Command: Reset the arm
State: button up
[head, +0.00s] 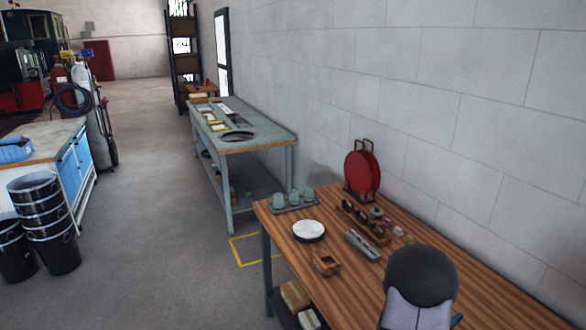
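My gripper is not visible in the head view. A dark rounded shape with a pale grey body and a blue edge rises at the bottom right, over the wooden table (490,290); it looks like a link of my arm, and it hides part of the tabletop. Whether my gripper is open or shut does not show.
The wooden table holds a tray of cups (294,198), a white round plate (308,230), a small wooden box (325,262), a grey tool (362,245) and a red reel (362,173). A green workbench (240,146), black buckets (45,220) and a blue-doored cabinet (75,175) stand beyond open floor.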

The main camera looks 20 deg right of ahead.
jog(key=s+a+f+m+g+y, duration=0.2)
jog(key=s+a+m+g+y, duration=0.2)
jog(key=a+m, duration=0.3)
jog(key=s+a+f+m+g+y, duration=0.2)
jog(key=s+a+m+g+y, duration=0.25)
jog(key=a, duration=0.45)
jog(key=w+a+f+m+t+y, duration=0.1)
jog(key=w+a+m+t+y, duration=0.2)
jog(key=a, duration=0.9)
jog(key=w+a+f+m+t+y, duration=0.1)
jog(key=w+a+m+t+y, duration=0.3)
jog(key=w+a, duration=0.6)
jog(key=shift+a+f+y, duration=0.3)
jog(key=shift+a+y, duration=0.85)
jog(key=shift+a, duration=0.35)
